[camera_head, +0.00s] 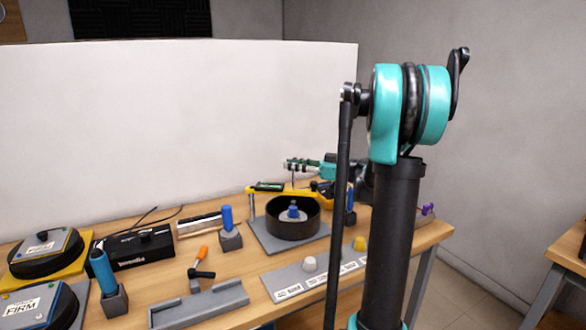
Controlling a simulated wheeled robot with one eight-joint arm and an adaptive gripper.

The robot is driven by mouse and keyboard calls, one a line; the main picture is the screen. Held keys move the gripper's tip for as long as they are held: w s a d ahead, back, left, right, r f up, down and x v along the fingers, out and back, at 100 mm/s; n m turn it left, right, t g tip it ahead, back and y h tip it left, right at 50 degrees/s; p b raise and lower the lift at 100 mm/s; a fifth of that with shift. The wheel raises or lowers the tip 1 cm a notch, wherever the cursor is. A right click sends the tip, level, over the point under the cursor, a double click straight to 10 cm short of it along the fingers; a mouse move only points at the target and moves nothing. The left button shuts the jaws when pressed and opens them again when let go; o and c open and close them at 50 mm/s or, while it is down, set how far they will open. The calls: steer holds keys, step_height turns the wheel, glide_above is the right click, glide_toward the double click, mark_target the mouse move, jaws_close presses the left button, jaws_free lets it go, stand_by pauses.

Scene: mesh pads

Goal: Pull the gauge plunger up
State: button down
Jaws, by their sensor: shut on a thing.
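The gauge (287,193) is a yellow arm with a small dark green plate at its left end. It spans above a black round bowl on a grey base. A thin upright rod, which looks like the plunger (293,180), rises from the yellow arm. My gripper (293,166) reaches in from the right, with its fingers pointing left, at the top of this rod. It is shut on the rod's top, which the fingers mostly hide. My teal wrist lies to the right of the fingers, and the arm column covers part of the view there.
The black bowl (291,232) holds a blue knob (293,211). A blue-handled block (229,228), an orange-handled tool (202,262), a grey rail (200,303) and a panel with knobs (311,272) stand nearby. A white screen (180,130) closes the back. The table's right edge is close.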

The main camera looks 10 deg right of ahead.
steer(key=shift+r, duration=0.2)
steer(key=c, duration=1.3)
jaws_free()
steer(key=shift+o, duration=0.2)
steer(key=shift+d, duration=0.1)
steer(key=v, duration=1.2)
